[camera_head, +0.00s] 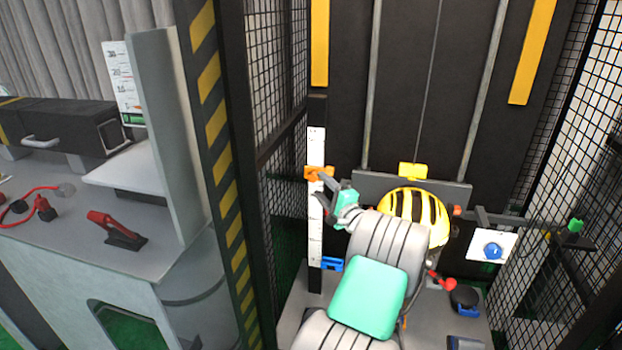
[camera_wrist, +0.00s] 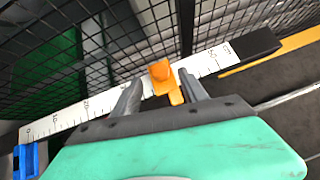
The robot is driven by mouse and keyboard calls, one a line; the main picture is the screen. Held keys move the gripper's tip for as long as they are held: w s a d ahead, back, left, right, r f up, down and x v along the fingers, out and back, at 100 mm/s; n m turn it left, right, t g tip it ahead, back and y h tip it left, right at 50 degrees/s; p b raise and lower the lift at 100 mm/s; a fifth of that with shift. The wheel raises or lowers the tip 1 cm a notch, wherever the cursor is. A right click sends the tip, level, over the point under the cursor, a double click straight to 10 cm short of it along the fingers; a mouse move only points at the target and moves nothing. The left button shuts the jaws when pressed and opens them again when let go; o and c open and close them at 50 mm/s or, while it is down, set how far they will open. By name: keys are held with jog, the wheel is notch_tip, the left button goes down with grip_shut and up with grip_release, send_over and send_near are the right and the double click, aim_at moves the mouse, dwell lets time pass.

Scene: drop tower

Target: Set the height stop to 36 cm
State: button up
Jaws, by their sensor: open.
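The height stop is an orange slider (camera_head: 318,173) on a white upright scale (camera_head: 315,225), in its upper part. In the wrist view the orange slider (camera_wrist: 163,76) sits on the scale (camera_wrist: 110,100), well nearer the 50 end than the 0 end; its exact reading is not legible. My gripper (camera_head: 325,186) is at the slider in the head view. In the wrist view my open gripper (camera_wrist: 160,80) has one finger on each side of the slider, with gaps visible.
A blue block (camera_head: 332,264) is at the scale's foot. A yellow-and-black striped dome (camera_head: 415,210) hangs beside my arm. A blue knob (camera_head: 493,250) is on a white plate to the right. Mesh walls (camera_head: 275,80) enclose the tower. A bench with a red-handled tool (camera_head: 115,228) stands left.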

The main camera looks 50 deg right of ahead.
aim_at(313, 179)
jog(key=p+x, duration=0.1)
jog(key=x, duration=0.3)
jog(key=shift+w, duration=0.25)
jog(key=shift+c, duration=0.5)
grip_shut()
dwell(0.6)
